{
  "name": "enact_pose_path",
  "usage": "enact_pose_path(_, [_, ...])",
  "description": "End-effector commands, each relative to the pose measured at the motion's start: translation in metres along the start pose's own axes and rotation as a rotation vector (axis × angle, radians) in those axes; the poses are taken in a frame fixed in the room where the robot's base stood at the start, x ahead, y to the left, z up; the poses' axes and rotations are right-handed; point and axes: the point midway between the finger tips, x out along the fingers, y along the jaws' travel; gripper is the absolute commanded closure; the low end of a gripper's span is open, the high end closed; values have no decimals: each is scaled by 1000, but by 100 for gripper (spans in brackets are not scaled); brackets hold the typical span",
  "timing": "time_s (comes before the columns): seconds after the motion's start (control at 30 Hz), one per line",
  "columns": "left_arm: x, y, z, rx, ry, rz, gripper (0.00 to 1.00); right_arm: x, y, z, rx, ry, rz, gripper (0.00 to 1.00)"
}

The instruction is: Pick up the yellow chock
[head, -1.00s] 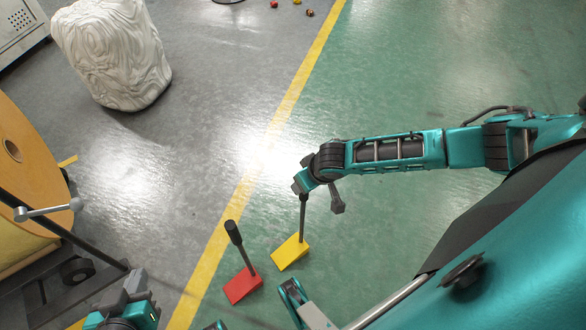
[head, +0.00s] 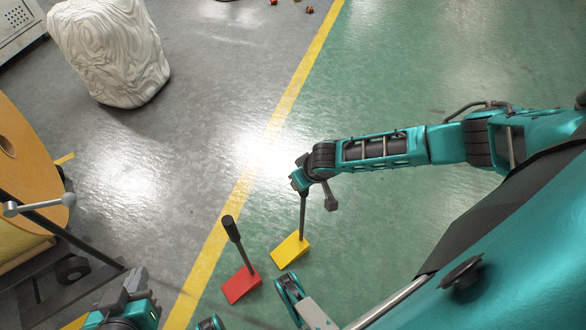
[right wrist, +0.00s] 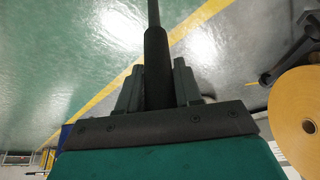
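The yellow chock (head: 289,251) stands on the green floor in the head view, with a thin dark handle rising from it. My right gripper (head: 300,180) is at the top of that handle, its fingers partly hidden by the wrist. In the right wrist view, the dark handle grip (right wrist: 158,68) lies between the two fingers of my right gripper (right wrist: 158,88), which appear to press against it on both sides. The chock's yellow body is not seen there. My left gripper (head: 137,283) is at the lower left of the head view, away from the chock; its finger gap is unclear.
A red chock (head: 241,285) with its own handle (head: 233,230) stands just left of the yellow one. A large wooden reel (head: 28,180) on a dark frame is at the left. A white wrapped roll (head: 110,50) stands farther back. The green floor beyond is clear.

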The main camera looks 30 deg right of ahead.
Motion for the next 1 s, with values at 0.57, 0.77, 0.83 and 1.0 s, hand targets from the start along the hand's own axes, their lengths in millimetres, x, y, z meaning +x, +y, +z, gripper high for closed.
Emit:
enact_pose_path(0.57, [0,-2,-1,12,1,0,100,0,0,0,0,-1,0,100])
enact_pose_path(0.77, [0,-2,-1,12,1,0,100,0,0,0,0,-1,0,100])
enact_pose_path(0.83, [0,-2,-1,12,1,0,100,0,0,0,0,-1,0,100])
enact_pose_path(1.0, [0,-2,-1,12,1,0,100,0,0,1,0,-1,0,100])
